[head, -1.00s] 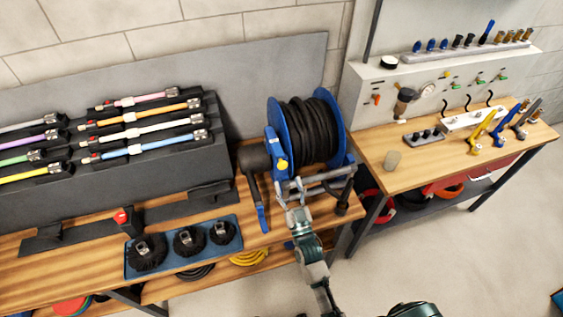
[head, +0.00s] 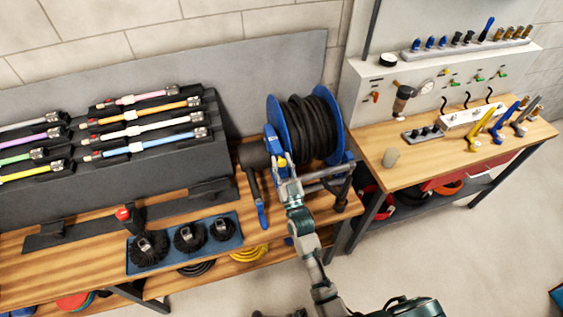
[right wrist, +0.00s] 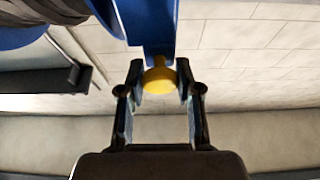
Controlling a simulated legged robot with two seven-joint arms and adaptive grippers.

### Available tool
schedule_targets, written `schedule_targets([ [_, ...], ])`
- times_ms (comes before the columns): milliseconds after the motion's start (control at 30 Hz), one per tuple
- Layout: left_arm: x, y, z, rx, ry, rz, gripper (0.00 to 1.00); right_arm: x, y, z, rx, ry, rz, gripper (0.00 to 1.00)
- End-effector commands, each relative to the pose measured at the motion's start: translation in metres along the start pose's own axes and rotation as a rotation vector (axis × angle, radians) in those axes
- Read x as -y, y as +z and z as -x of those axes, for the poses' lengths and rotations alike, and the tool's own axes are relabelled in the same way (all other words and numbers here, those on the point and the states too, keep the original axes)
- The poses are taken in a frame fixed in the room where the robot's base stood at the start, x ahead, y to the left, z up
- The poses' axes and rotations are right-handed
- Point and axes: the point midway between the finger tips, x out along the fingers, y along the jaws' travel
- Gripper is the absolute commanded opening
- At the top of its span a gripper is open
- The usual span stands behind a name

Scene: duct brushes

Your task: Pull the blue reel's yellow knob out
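The blue reel (head: 276,117), wound with black hose (head: 309,130), stands on the wooden bench. Its yellow knob (head: 282,161) shows just beyond my right gripper (head: 284,176), partly hidden. In the right wrist view the yellow knob (right wrist: 159,77) sits at the end of a blue bracket of the reel. The right gripper (right wrist: 160,78) is open, with one finger on each side of the knob. Gaps show between the knob and both fingers. My left gripper is not in view.
A black crank-like part with a blue handle (head: 262,214) hangs left of the gripper. Grey bars (head: 322,185) are close on its right. A blue tray (head: 234,236) with round black brushes lies on the bench. Coloured rods rest on a dark rack (head: 60,192) at left.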

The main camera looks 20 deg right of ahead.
Motion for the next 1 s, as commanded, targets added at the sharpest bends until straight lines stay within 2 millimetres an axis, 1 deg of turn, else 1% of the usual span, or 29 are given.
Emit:
schedule_targets([
  [167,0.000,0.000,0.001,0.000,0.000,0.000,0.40,0.000,0.000,0.001,0.001,0.001,0.001,0.00],
  [267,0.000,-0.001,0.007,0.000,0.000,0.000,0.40,0.000,-0.004,0.008,0.003,0.001,0.001,0.00],
  [400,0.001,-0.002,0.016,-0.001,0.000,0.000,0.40,0.000,-0.010,0.022,0.004,0.001,0.001,0.00],
  [633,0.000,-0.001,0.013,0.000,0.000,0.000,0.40,0.001,-0.009,0.024,0.001,0.000,0.000,0.00],
  [667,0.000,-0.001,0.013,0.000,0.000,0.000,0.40,0.001,-0.009,0.024,0.001,0.000,0.000,0.41],
  [700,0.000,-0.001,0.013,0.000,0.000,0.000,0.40,0.001,-0.009,0.024,0.001,0.000,0.000,0.51],
  [733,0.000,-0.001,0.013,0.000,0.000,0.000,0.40,0.001,-0.009,0.023,0.001,0.000,0.000,0.58],
  [1000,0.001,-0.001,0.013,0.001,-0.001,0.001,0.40,0.001,-0.009,0.022,0.001,0.000,0.001,0.58],
])
